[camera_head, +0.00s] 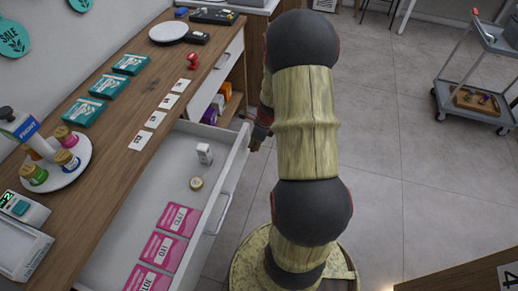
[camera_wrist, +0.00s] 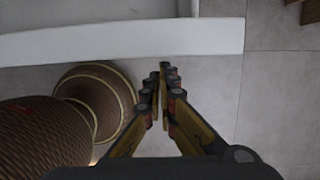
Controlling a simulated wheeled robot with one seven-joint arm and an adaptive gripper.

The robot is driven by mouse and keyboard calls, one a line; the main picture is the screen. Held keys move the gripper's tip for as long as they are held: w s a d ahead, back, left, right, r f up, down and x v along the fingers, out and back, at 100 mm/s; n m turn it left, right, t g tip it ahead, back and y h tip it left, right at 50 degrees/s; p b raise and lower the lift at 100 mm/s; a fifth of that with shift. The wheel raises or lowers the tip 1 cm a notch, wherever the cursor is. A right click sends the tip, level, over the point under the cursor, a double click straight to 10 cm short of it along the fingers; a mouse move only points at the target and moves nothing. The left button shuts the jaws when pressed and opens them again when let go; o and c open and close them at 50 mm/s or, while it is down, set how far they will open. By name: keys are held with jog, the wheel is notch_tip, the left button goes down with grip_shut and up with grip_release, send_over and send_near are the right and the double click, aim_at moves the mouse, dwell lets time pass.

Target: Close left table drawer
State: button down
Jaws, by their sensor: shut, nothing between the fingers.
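The left table drawer (camera_head: 137,200) is pulled far out from under the wooden counter. Its white front with a bar handle (camera_head: 220,213) faces right in the head view. Inside lie several pink boxes (camera_head: 172,218), a white bottle (camera_head: 204,153) and a small round jar (camera_head: 196,183). My gripper (camera_head: 254,145) is at the outer side of the drawer front, near its far corner, partly hidden by my arm. In the wrist view my gripper (camera_wrist: 164,68) is shut and empty, its tips close to the white drawer front (camera_wrist: 110,42). I cannot tell whether they touch.
The counter (camera_head: 150,95) holds green boxes (camera_head: 131,64), white cards, a round tray with bottles (camera_head: 60,176) and a scale. A second drawer (camera_head: 218,72) beyond looks closed, with shelves below. A trolley (camera_head: 474,100) stands far right. The tiled floor between is clear.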

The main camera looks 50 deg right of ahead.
jog(key=shift+w, duration=0.1)
dwell(0.3)
jog(key=p, duration=1.9)
send_over(190, 141)
jog(key=shift+w, duration=0.1)
